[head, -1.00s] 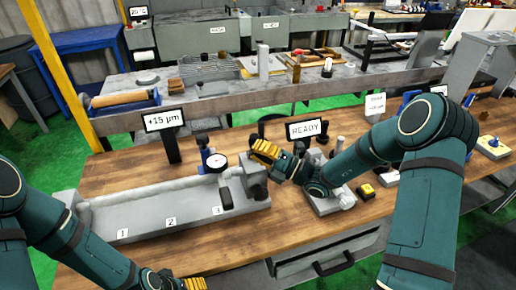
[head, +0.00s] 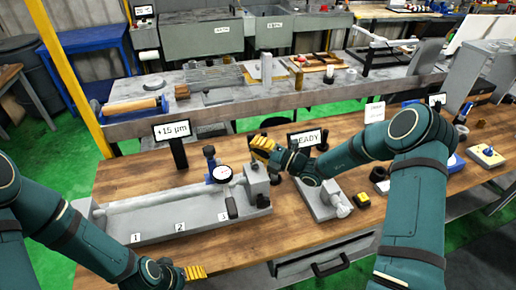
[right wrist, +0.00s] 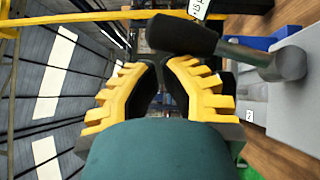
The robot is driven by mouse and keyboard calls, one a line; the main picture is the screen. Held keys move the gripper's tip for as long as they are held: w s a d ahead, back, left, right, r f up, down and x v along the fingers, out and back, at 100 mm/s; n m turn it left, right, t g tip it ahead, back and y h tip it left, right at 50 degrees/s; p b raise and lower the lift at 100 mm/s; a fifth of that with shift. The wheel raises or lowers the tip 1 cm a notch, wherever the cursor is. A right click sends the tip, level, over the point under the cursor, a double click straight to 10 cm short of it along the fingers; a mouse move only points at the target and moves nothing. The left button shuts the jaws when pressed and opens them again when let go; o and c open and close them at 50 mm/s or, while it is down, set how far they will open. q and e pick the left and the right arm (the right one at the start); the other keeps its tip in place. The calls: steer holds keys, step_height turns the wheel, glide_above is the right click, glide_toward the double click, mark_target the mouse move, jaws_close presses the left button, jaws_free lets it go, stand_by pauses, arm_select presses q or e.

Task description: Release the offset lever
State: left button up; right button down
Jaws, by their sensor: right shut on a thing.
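The grinder (head: 150,222) is a long grey bed with a bar lying along it and a round dial gauge (head: 222,173) near its right end. A grey block (head: 258,190) stands at that end. My right gripper (head: 260,150) is just above this block. The lever is mostly hidden in the head view. My left gripper (head: 195,272) is low at the front, partly seen, away from the grinder.
A display (head: 172,130) reading +15 µm stands behind the bed. A second display (head: 308,138), partly covered by my right arm, shows READY. A grey fixture (head: 325,203) and a yellow button box (head: 362,200) are to the right. Bare wooden bench lies in front.

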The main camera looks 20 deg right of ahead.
steer(key=shift+w+r, duration=0.1)
steer(key=shift+w, duration=1)
arm_select(q)
steer(key=shift+s+r+p, duration=0.15)
steer(key=shift+r+p, duration=0.15)
steer(key=shift+r, duration=0.2)
arm_select(e)
steer(key=shift+w+r, duration=0.1)
steer(key=shift+w, duration=0.05)
steer(key=shift+w+r, duration=0.1)
steer(key=shift+w, duration=0.05)
arm_select(q)
steer(key=shift+r, duration=0.1)
